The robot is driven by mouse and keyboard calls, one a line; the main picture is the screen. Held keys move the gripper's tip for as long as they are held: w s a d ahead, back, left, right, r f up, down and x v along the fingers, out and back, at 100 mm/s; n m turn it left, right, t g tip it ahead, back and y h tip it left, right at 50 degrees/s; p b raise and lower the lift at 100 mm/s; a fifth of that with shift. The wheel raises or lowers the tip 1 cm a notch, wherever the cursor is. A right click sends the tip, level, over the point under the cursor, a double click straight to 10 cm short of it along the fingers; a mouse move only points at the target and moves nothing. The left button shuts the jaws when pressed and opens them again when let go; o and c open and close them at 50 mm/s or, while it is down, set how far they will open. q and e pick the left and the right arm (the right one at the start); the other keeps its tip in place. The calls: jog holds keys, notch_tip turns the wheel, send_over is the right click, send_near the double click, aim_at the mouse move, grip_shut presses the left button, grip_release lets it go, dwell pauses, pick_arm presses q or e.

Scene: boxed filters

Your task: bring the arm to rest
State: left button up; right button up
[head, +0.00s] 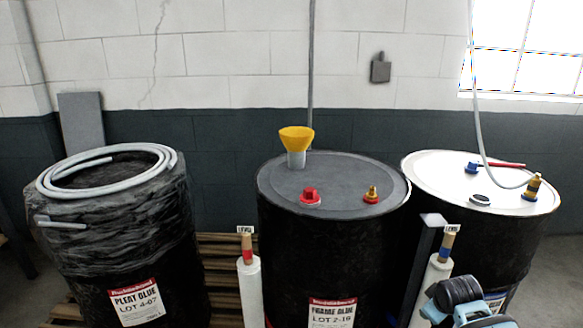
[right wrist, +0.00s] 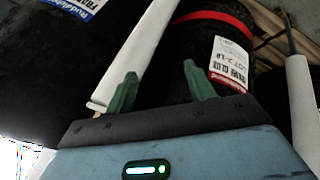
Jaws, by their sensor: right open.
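My right gripper (right wrist: 160,70) shows in the right wrist view with its two green fingers apart and nothing between them. Beyond the fingers are a white tube (right wrist: 150,50) and a black drum with a red band (right wrist: 215,18) and a white label. Part of my right arm (head: 458,296) shows at the lower right of the head view, in front of the right drum (head: 510,235). The fingers cannot be made out there. My left gripper is in neither view.
The pleat glue drum (head: 110,245) carries a coiled grey hose (head: 170,160). The frame glue drum (head: 320,245) has a yellow funnel (head: 296,138), red cap (head: 310,196) and brass fitting (head: 371,195). White level tubes (head: 251,290) stand in front. A hose (head: 480,110) hangs over the right drum.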

jog(key=w+a+r+m+t, duration=0.1)
jog(key=w+r+m+t, duration=0.1)
jog(key=w+r+t, duration=0.4)
jog(key=w+a+r+m+t, duration=0.1)
jog(key=w+r+t, duration=0.25)
jog(key=r, duration=0.35)
jog(key=s+a+f+g+y, duration=0.1)
jog(key=s+a+f, duration=0.4)
jog(key=s+f, duration=0.4)
jog(key=s+a+f+g+y, duration=0.2)
jog(key=s+a+f, duration=0.2)
jog(key=s+f, duration=0.5)
jog(key=s+a+f+g, duration=0.1)
jog(key=s+a+f, duration=0.2)
jog(key=s, duration=1)
jog(key=s+a+f+g+y, duration=0.1)
jog(key=s+a+f, duration=0.3)
jog(key=s, duration=0.9)
jog(key=shift+s+a+f+m+g, duration=0.2)
jog(key=shift+s+a+m+g, duration=0.3)
jog(key=shift+a, duration=0.45)
jog(key=shift+w, duration=0.15)
